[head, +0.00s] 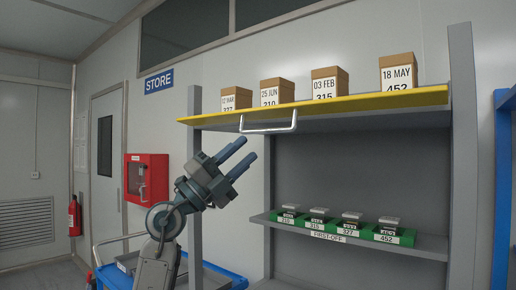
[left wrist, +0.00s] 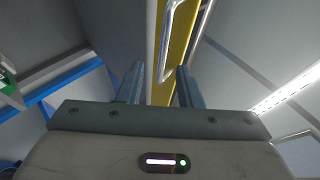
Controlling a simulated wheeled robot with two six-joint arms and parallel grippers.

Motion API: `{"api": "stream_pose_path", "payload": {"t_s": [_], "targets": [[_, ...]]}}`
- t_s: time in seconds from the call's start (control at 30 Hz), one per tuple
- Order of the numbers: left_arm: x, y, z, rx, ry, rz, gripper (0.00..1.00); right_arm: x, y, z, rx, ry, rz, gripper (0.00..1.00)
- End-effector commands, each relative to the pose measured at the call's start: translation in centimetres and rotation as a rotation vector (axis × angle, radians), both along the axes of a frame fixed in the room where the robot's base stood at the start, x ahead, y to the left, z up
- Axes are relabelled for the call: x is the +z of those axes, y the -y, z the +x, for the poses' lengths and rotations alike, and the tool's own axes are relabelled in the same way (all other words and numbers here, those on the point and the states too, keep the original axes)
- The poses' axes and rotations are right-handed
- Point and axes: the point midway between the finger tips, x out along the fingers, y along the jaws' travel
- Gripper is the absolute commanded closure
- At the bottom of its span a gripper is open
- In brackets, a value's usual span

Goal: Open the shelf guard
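The shelf guard (head: 350,104) is a long yellow panel along the front edge of the upper shelf, with a pale bar handle (head: 268,128) on it. It hides the lower edges of the box labels behind it. My left gripper (head: 247,152) is open and empty, just below and left of the handle, fingers pointing up and right. In the left wrist view, the guard (left wrist: 180,60) and its handle (left wrist: 168,45) lie ahead, between the lines of the two open fingers (left wrist: 160,78). The handle looks apart from the fingers. My right gripper is not in view.
Several labelled brown boxes (head: 327,84) stand on the upper shelf. Green trays (head: 394,237) with small stacked items sit on the lower shelf (head: 426,248). A grey post (head: 195,215) stands beside my left arm. A blue cart (head: 222,272) is low behind the arm.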

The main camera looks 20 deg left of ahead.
Motion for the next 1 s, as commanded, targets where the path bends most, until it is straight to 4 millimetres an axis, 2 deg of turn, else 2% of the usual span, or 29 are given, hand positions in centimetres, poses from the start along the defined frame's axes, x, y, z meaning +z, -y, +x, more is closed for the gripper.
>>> {"api": "stream_pose_path", "payload": {"t_s": [0.03,0.2,0.83,0.93,1.0], "targets": [[-0.9,-0.6,-0.5,0.003,0.001,0.003,0.68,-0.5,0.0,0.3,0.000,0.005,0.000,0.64],[-1.9,-1.6,-1.4,0.001,0.000,0.001,0.68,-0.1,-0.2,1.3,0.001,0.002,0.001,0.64],[-2.3,-1.9,-1.7,-0.005,0.001,-0.007,0.68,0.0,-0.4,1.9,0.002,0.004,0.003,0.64],[-3.5,-1.8,-1.8,-0.026,0.005,-0.051,0.68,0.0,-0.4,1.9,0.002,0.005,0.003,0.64],[-5.2,-1.9,-2.1,-0.055,0.010,-0.119,0.68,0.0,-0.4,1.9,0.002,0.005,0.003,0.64]]}}
